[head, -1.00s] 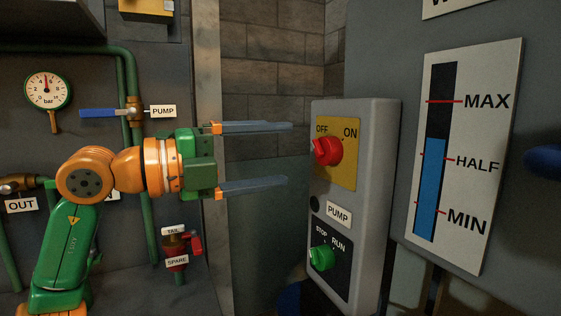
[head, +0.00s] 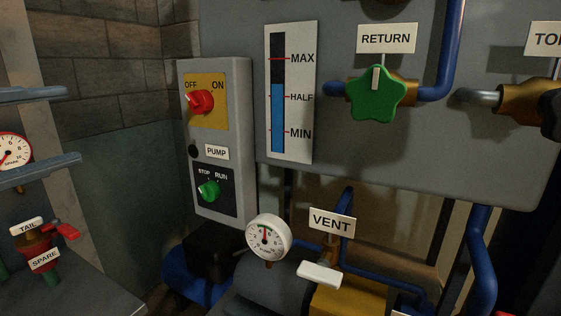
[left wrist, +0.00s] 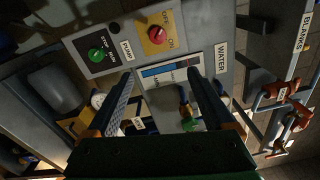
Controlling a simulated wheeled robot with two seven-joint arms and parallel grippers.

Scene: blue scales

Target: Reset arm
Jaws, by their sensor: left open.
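My left gripper (head: 65,133) shows only by its two fingers at the left edge of the head view. They are apart with nothing between them. In the left wrist view the open fingers (left wrist: 160,88) point toward the control box and level gauge. The grey pump control box (head: 242,130) stands right of the fingers in the head view, clear of them. It carries a red OFF/ON knob (head: 201,102) and a green STOP/RUN knob (head: 209,191). My right gripper is not in view.
A level gauge (head: 304,90) and a green RETURN handwheel (head: 377,92) are on the grey tank. Below are a dial gauge (head: 268,238), a VENT sign (head: 331,221) and blue pipes (head: 482,260). A red SPARE valve (head: 36,250) is at lower left.

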